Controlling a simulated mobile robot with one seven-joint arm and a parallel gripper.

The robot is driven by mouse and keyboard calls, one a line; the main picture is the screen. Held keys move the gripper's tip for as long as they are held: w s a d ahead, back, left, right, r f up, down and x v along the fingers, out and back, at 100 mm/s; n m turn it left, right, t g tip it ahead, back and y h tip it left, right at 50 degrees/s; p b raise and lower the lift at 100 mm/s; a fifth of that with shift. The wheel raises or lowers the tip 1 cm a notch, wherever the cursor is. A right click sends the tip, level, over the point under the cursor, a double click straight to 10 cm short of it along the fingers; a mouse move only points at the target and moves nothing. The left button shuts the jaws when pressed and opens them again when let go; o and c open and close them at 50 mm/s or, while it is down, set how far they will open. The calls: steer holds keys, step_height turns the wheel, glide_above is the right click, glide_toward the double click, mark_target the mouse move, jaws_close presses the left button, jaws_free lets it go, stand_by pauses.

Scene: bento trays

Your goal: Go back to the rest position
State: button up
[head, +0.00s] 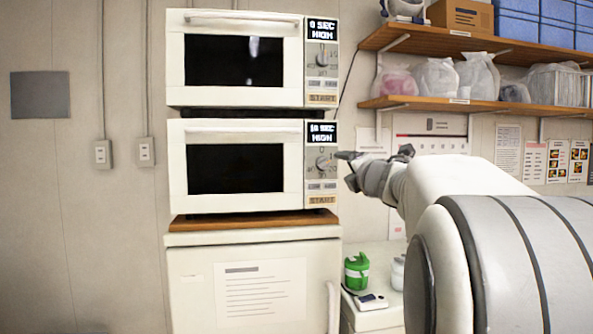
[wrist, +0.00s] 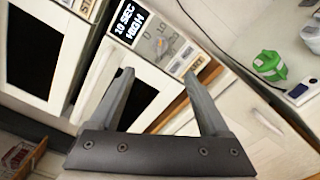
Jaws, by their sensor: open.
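My gripper (head: 349,169) is at the right edge of the lower microwave's control panel in the head view, with my arm reaching in from the right. In the wrist view my gripper (wrist: 158,76) has its two fingers apart with nothing between them. The lower white microwave (head: 236,126) has its door shut, and its display (head: 322,133) reads 10 SEC HIGH. The panel, with its dial (wrist: 165,45), lies beyond the fingertips in the wrist view. Whether a finger touches the panel cannot be told.
A second microwave (head: 235,98) is stacked above, door shut, its display reading 0 SEC HIGH. A white cabinet (head: 190,285) stands below. Shelves (head: 430,104) with bags and boxes hang at right.

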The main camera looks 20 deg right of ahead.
stand_by(0.5)
steer(key=s+a+m+g+h+p, duration=0.25)
steer(key=s+a+m+p, duration=0.25)
steer(key=s+a+m, duration=0.6)
steer(key=s+a+f+m+g+y+p, duration=0.5)
steer(key=s+a+f+m+g+y, duration=0.2)
steer(key=s+a+f, duration=0.9)
steer(key=s+f+m+g, duration=0.2)
steer(key=s+m, duration=0.1)
steer(key=s, duration=0.1)
steer(key=shift+a+f+p, duration=0.3)
steer(key=shift+a, duration=0.05)
